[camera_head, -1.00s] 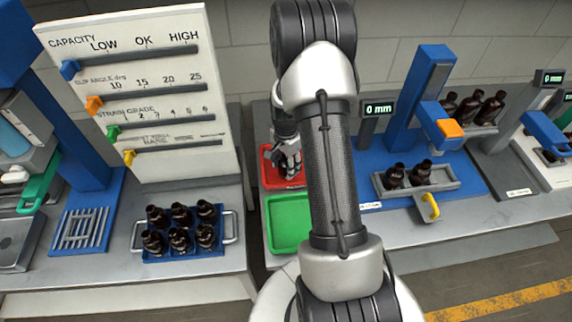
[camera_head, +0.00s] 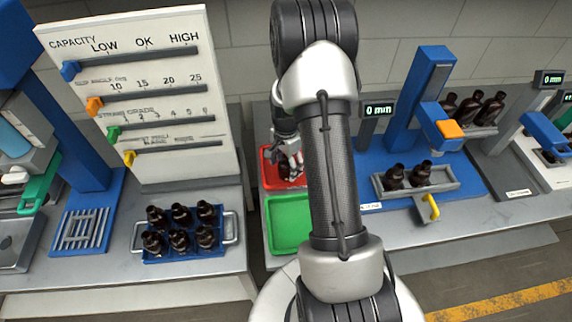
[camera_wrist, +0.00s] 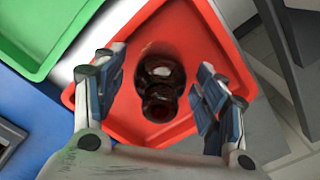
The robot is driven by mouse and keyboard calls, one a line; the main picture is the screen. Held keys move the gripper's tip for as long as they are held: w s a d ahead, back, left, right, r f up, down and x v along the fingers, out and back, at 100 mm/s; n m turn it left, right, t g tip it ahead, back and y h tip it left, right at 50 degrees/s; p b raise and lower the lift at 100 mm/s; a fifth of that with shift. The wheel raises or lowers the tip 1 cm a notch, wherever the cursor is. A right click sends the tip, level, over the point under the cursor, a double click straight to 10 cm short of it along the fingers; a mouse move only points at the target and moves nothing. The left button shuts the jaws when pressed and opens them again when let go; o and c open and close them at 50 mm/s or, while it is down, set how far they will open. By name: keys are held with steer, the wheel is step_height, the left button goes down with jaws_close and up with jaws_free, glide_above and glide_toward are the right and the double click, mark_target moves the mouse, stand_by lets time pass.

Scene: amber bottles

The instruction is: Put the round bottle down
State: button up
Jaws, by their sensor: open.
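The round bottle (camera_wrist: 161,82) is dark amber and stands in the red tray (camera_wrist: 118,130), seen from above in the wrist view. My gripper (camera_wrist: 165,88) is open, with one finger on each side of the bottle and a visible gap to both. In the head view my gripper (camera_head: 291,168) is over the red tray (camera_head: 270,180), and the bottle (camera_head: 285,172) shows only in part behind the fingers. I cannot tell whether the gripper has risen clear of the bottle's neck.
The empty green tray (camera_head: 290,224) lies in front of the red one. A blue crate (camera_head: 187,255) with several amber bottles stands on the left table. On the right, a grey holder (camera_head: 440,187) bears two bottles beside a blue press (camera_head: 417,95). My arm hides part of the middle.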

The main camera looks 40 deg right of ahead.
steer(key=a+r+n+t+p, duration=0.1)
steer(key=a+r+n+p, duration=0.3)
steer(key=r, duration=1.6)
steer(key=s+a+r+n+t+b, duration=0.2)
steer(key=s+a+r+n, duration=0.6)
steer(key=s+a+r, duration=0.55)
steer(key=s+a+n+t, duration=0.1)
steer(key=s+a+n, duration=0.4)
steer(key=s, duration=0.1)
steer(key=shift+s+a+f+t, duration=0.25)
steer(key=shift+s+a+t, duration=0.05)
steer(key=shift+a, duration=0.1)
step_height(320, 180, down, 8)
steer(key=b, duration=0.8)
